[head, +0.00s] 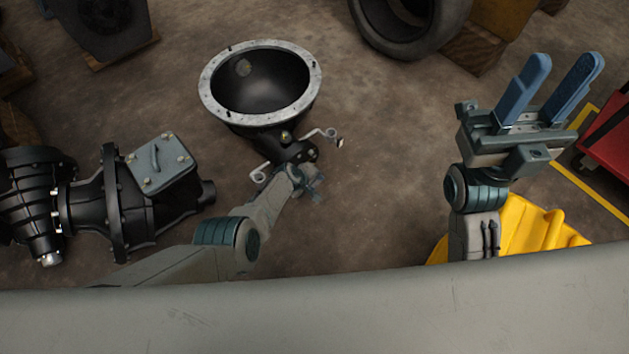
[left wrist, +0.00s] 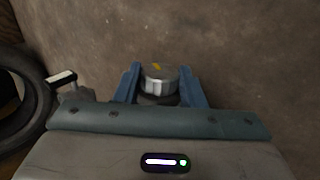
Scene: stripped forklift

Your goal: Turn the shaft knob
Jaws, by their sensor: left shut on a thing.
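The shaft knob (left wrist: 160,76) is a round metal knob with a bright ribbed rim and a yellow mark on its face. In the left wrist view it sits between the two blue fingers of my left gripper (left wrist: 160,84), which is shut on it. In the head view my left gripper (head: 316,186) is at the lower end of a black bell-shaped housing (head: 262,122) with a pale ring flange. The knob cannot be made out there. My right gripper (head: 552,92) is raised at the right, open and empty, its blue fingers wide apart.
A black gearbox (head: 117,205) with a grey cover lies at the left, close to my left arm. Tyres (head: 403,25) lie at the top. A thin bracket with a pale end (head: 330,135) sticks out beside the housing. A yellow part (head: 525,232) and a red box (head: 608,135) are at the right.

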